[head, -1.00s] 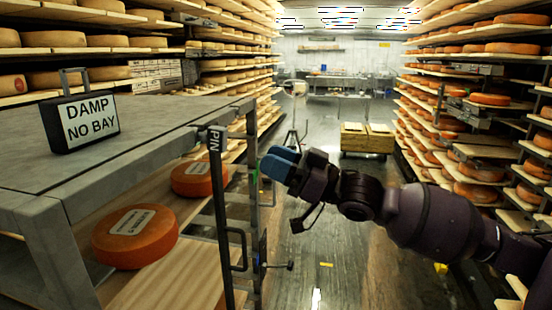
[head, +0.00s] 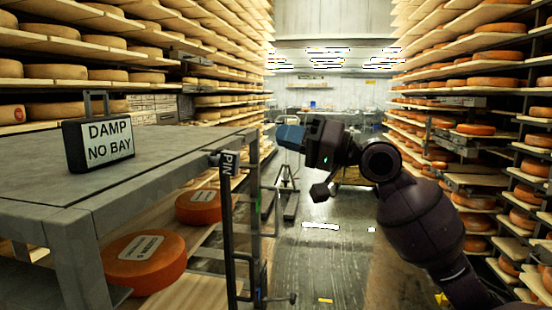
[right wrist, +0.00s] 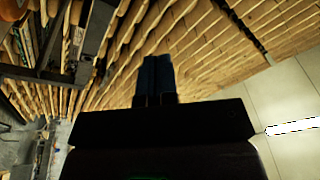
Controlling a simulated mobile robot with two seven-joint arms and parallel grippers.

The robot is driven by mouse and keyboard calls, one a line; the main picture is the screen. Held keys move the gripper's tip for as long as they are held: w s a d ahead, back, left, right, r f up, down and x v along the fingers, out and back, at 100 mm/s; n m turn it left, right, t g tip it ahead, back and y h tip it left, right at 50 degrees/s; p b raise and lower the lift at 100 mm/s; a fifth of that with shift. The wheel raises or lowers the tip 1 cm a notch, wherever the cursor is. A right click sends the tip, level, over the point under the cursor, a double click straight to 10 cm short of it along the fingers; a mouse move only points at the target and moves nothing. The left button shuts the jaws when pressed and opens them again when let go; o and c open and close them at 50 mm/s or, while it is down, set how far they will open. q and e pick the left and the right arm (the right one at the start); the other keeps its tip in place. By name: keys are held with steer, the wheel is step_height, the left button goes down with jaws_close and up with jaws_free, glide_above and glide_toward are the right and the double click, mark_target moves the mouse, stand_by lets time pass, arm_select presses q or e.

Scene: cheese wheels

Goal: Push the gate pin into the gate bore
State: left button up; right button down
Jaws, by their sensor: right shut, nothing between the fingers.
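I cannot make out the gate bore. My right gripper (head: 288,137), with blue fingertips, is shut and empty. It is raised to the right of the PIN label, apart from the cart, and points left. Its shut fingers also show in the right wrist view (right wrist: 157,78). My left gripper is out of view.
A sign reading DAMP NO BAY (head: 100,142) stands on the cart top. Orange cheese wheels (head: 147,262) lie on the cart's lower shelf. Racks of cheese line both sides. The aisle floor (head: 325,260) between is largely clear.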

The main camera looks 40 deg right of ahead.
mark_target(239, 154)
steer(key=shift+w+a+f+m+g, duration=0.1)
steer(key=shift+w+a+f+g, duration=0.5)
steer(key=shift+a, duration=0.25)
steer(key=shift+w+a+f+m+g, duration=0.1)
steer(key=shift+w+a+f+g, duration=0.35)
steer(key=shift+w+a, duration=0.35)
steer(key=shift+w+a+f+m+g, duration=0.1)
steer(key=shift+w+a+f+g, duration=0.45)
steer(key=shift+a, duration=0.4)
steer(key=shift+w+a+r, duration=0.1)
steer(key=shift+w+a, duration=0.1)
steer(key=shift+w+a+p, duration=0.2)
steer(key=shift+p, duration=0.25)
steer(key=shift+w+a, duration=0.1)
steer(key=shift+w, duration=0.05)
